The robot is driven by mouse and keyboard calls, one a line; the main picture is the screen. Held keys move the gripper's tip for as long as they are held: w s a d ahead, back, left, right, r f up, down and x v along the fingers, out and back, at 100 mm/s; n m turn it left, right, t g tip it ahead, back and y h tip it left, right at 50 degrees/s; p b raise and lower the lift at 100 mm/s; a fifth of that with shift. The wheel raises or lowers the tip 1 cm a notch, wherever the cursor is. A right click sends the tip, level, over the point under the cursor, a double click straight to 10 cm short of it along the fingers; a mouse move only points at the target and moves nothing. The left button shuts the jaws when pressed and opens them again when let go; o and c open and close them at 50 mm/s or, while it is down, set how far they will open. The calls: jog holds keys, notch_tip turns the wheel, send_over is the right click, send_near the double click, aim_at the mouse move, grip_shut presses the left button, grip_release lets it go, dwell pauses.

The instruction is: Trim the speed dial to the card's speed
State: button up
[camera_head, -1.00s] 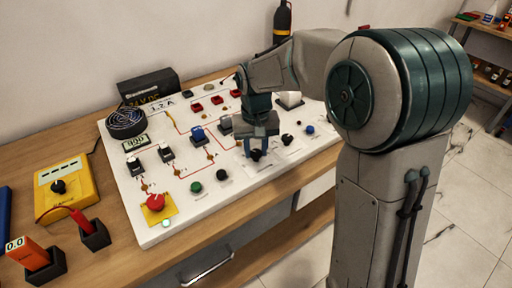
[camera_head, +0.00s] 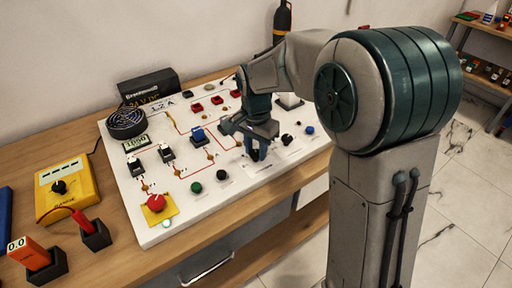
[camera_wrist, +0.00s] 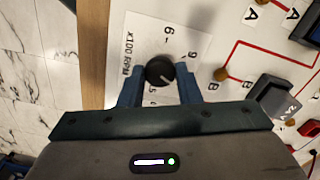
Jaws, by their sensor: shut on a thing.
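The speed dial is a small black knob (camera_wrist: 160,71) on the white panel (camera_wrist: 150,28), in the middle of the wrist view. Printed marks around it include 6, 9 and "x100 RPM". A pale pointer line shows on the knob, but its exact setting is hard to read. My gripper (camera_wrist: 160,90) has its blue fingers on either side of the knob, shut on it. In the head view my gripper (camera_head: 256,152) is low at the panel's front edge and hides most of the dial. A small readout (camera_head: 136,143) stands beside the round fan (camera_head: 126,122); it seems to read about 1590. I cannot make out the card.
A red stop button (camera_head: 155,202), a green button (camera_head: 196,187) and a black button (camera_head: 222,175) line the panel's front. A blue switch (camera_head: 197,134) stands left of my gripper. A yellow meter (camera_head: 66,188) and an orange tester (camera_head: 28,253) are on the wooden bench.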

aim_at(256, 153)
jog(key=shift+m, duration=0.4)
jog(key=o, duration=1)
jog(key=shift+c, duration=0.2)
notch_tip(256, 153, up, 14)
jog(key=p, duration=0.1)
jog(key=s+d+f+n+t+p, duration=0.1)
jog(key=s+d+f+n, duration=0.1)
jog(key=s+d+n, duration=0.2)
jog(key=s+d+f+n+t+p, duration=0.1)
jog(key=s+d+f+n+p, duration=0.1)
jog(key=s+d, duration=0.8)
jog(key=s+f+n, duration=0.1)
jog(key=s, duration=0.4)
jog(key=shift+f+n+t, duration=0.3)
jog(key=shift+n+t, duration=0.1)
